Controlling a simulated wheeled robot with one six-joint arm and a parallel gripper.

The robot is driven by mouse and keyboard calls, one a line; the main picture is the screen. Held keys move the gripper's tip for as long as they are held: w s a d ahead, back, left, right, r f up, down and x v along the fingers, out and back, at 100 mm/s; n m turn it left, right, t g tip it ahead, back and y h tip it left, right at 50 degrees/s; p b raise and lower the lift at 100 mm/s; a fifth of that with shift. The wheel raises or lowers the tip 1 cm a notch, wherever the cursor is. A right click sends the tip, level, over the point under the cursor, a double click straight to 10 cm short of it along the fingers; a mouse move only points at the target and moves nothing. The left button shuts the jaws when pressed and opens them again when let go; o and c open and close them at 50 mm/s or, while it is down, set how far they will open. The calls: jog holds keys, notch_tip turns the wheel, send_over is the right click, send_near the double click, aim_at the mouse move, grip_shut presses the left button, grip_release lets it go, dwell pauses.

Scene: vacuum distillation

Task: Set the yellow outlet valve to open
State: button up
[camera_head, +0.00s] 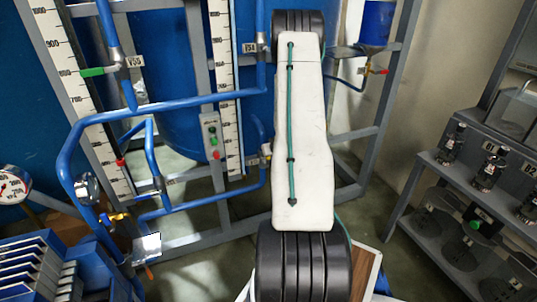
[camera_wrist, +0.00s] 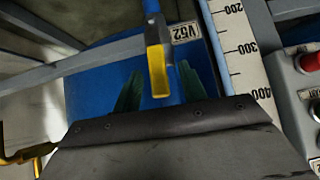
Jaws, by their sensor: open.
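A yellow valve handle (camera_wrist: 160,78) hangs from a blue pipe beside a tag reading V52 (camera_wrist: 186,32) in the wrist view. My gripper (camera_wrist: 161,88) is open, with its two green fingertips apart on either side of the handle in the picture. I see no contact, and I cannot tell whether the handle lies fully between the fingers in depth. In the head view my arm covers this spot and my gripper is hidden. A valve body (camera_head: 266,150) shows at the arm's left edge there.
A scale strip (camera_wrist: 242,50) and a button box (camera_wrist: 305,80) stand right of the handle. Another yellow bent part (camera_wrist: 22,157) is at lower left. The head view shows blue pipes (camera_head: 165,107), a green-handled valve (camera_head: 95,71) and a shelf of glassware (camera_head: 455,180) at right.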

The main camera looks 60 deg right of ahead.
jog(key=shift+v, duration=2.6)
